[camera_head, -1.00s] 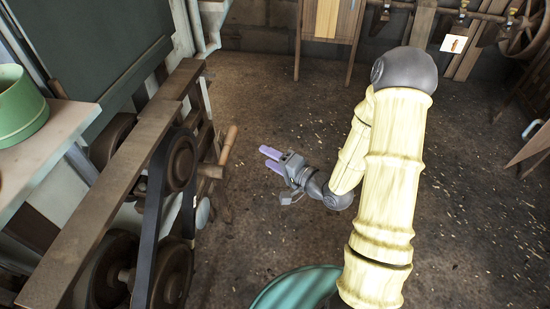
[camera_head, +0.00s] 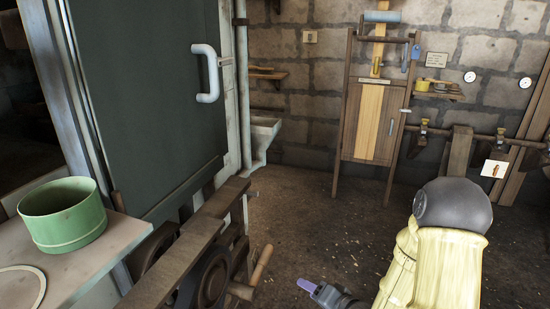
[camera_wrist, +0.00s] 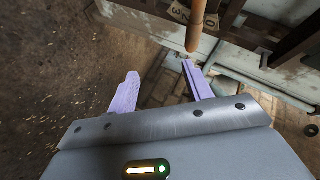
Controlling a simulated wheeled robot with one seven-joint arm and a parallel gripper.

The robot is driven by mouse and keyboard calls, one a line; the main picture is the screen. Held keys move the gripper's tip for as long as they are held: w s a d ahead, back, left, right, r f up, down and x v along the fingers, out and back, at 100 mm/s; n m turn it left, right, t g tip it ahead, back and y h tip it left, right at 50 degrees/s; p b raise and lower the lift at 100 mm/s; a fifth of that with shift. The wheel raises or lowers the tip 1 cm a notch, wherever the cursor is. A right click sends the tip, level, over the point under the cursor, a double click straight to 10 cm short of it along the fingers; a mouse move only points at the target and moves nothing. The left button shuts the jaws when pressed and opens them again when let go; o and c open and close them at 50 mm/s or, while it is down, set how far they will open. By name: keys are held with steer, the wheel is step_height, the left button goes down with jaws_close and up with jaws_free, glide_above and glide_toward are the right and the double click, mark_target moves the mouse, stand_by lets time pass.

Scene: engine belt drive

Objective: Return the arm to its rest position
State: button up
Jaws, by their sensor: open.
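My gripper (camera_head: 308,285) shows at the bottom of the head view, low over the floor, with only a purple fingertip and part of its grey body in the picture. My yellow arm stands to its right. In the wrist view, my gripper (camera_wrist: 158,92) has its two purple fingers spread apart, with nothing between them. The round wooden handle (camera_head: 262,264) of the belt drive (camera_head: 205,275) is left of my gripper. In the wrist view, the wooden handle (camera_wrist: 196,25) lies beyond the right fingertip; I cannot tell if they touch.
A green round tub (camera_head: 65,225) stands on a bench (camera_head: 100,252) at the left. A dark green door (camera_head: 150,110) with a white handle is behind it. A wooden cabinet (camera_head: 372,120) stands at the back wall. The floor (camera_head: 320,215) in the middle is clear.

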steer(key=s+d+r+n+g+h, duration=0.2)
steer(key=s+d+n+g+h, duration=0.2)
steer(key=d+h, duration=0.25)
steer(key=s+a+r+n+g+h, duration=0.15)
steer(key=s+r+g, duration=0.3)
steer(key=s, duration=0.65)
steer(key=w+p+v, duration=0.3)
steer(key=p+v, duration=1.2)
steer(key=p, duration=0.1)
steer(key=w+r+p+v, duration=0.1)
steer(key=w+p+v, duration=0.2)
steer(key=p+v, duration=1.3)
steer(key=shift+w+d+r, duration=0.2)
steer(key=shift+w+d, duration=0.05)
steer(key=shift+w, duration=0.2)
